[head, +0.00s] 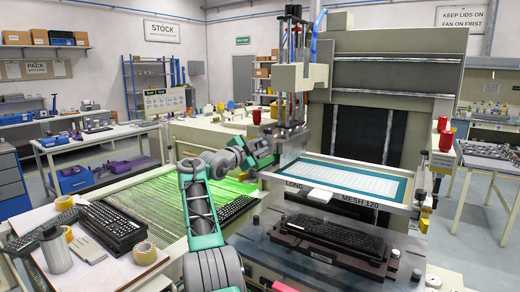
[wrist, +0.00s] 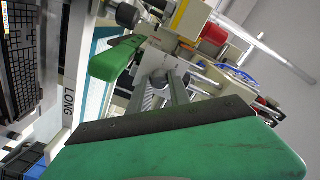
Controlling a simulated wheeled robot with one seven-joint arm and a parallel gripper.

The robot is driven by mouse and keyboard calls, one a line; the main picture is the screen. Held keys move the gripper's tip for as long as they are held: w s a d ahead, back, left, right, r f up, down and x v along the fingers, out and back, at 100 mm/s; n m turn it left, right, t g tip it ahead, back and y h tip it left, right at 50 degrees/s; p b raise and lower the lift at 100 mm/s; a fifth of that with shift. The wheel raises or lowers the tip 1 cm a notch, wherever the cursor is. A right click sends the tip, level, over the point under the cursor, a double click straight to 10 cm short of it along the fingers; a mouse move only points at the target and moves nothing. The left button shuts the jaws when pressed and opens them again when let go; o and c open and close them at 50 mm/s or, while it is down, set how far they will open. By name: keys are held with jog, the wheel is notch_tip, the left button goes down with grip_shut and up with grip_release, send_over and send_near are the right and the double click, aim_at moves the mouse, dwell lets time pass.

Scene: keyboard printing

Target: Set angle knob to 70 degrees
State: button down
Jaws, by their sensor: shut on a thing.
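My gripper (head: 262,152) is at the left side of the printing machine's upright print head (head: 291,75), above the screen frame's back left corner. In the wrist view its two green, dark-edged fingers show, with my gripper (wrist: 145,92) shut on a grey metal part (wrist: 160,82) between them. I take this part to be the angle knob; the fingers hide much of it and no scale or pointer can be read. A dark round knob (wrist: 126,14) shows apart from the fingers, at the top of the wrist view.
The screen frame (head: 285,184) marked LONG MESH 120 lies below and right of my gripper. A black keyboard (head: 335,235) sits in a fixture under its front. A green-lit drying belt (head: 160,200) is left.

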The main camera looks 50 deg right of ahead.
jog(key=m, duration=0.4)
jog(key=shift+m+b, duration=0.3)
jog(key=shift+b, duration=0.05)
jog(key=shift+m, duration=1.7)
jog(key=c, duration=1.2)
grip_release()
